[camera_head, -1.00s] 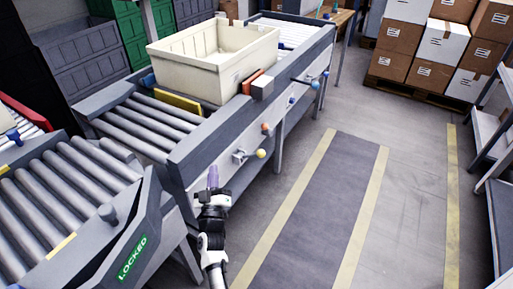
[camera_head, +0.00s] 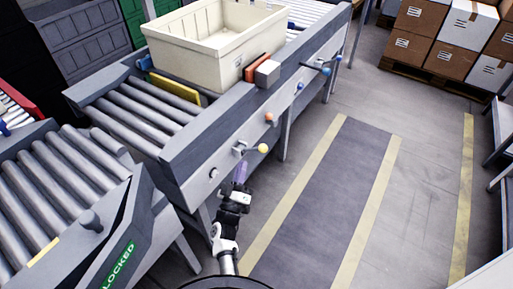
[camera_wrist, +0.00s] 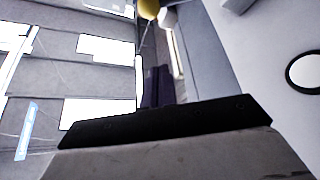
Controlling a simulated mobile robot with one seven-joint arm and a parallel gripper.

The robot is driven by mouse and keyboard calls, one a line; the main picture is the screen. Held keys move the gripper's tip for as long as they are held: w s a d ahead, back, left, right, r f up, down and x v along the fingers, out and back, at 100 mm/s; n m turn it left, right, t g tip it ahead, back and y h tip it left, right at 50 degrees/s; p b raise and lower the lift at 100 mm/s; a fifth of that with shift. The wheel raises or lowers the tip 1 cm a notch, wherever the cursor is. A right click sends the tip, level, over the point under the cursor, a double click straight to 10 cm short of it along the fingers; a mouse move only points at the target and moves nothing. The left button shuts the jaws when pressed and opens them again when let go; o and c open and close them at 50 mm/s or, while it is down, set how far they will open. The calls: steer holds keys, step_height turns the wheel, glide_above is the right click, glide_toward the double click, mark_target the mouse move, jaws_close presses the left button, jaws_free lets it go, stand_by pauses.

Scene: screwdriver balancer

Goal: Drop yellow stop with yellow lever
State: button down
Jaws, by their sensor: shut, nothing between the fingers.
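The yellow stop (camera_head: 175,88) is a yellow plate standing up across the rollers, in front of the cream tote. The yellow lever is a rod with a yellow ball knob (camera_head: 263,148) on the conveyor's side; the knob also shows at the top of the wrist view (camera_wrist: 148,9). My gripper (camera_head: 241,172) is shut and empty, just below and left of the knob and apart from it in the head view. Its fingertips look purple.
The cream tote (camera_head: 190,47) sits on the conveyor behind the yellow stop. An orange knob (camera_head: 269,117) and blue knobs (camera_head: 326,71) line the same side rail. A side conveyor with a green "LOCKED" sign (camera_head: 119,264) stands at left.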

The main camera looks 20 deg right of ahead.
step_height(320, 180, up, 4)
steer(key=p, duration=0.2)
glide_above(256, 149)
steer(key=s+a, duration=0.1)
steer(key=a, duration=0.2)
steer(key=shift+s+d+f, duration=0.4)
steer(key=shift+d+f, duration=0.2)
steer(key=shift+f, duration=0.25)
steer(key=shift+s+d+f, duration=0.35)
steer(key=shift+d+f, duration=0.2)
steer(key=shift+f, duration=0.25)
steer(key=shift+b, duration=0.35)
